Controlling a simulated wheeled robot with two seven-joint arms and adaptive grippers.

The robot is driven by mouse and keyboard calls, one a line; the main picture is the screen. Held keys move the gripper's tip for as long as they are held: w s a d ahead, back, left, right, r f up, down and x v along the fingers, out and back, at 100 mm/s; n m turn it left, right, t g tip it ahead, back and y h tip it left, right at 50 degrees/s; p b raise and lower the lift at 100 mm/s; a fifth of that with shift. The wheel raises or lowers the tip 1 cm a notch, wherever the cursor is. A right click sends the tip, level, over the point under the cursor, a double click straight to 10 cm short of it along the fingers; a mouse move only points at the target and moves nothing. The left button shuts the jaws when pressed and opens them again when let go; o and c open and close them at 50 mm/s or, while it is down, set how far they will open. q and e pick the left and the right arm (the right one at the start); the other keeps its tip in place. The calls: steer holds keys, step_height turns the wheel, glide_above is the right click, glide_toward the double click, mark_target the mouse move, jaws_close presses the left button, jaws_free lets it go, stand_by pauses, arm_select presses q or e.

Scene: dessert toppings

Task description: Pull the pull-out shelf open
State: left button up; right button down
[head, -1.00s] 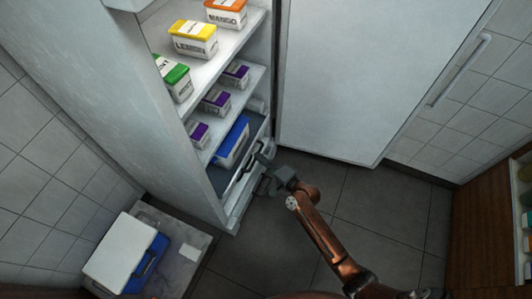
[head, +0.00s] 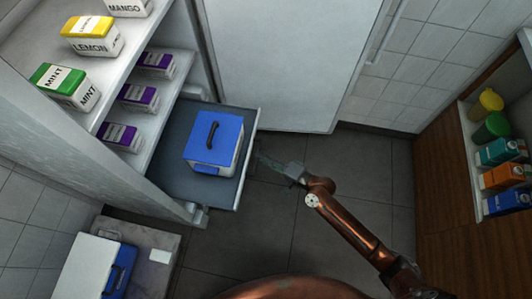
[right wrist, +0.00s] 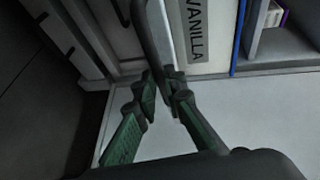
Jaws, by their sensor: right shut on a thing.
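The pull-out shelf (head: 170,172) is the lowest one in the tall white cabinet. It stands well out from the cabinet, and its dark bare floor shows. A blue-lidded white box (head: 213,139) with a dark handle on its lid sits on it. My right gripper (head: 262,160) is at the shelf's front edge. My left gripper is not in view.
Fixed shelves above hold a mint tub (head: 66,86), a lemon tub (head: 93,35) and several purple-lidded tubs. A low table (head: 165,238) with a white and blue box (head: 95,268) stands at lower left. The white door (head: 285,60) stands behind. Grey floor is clear around my right arm.

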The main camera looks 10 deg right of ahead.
steer(key=shift+s+d+f, duration=0.15)
steer(key=shift+s+d, duration=0.05)
steer(key=shift+s, duration=0.05)
steer(key=c, duration=2.3)
jaws_free()
steer(key=shift+d, duration=0.1)
steer(key=v, duration=1.2)
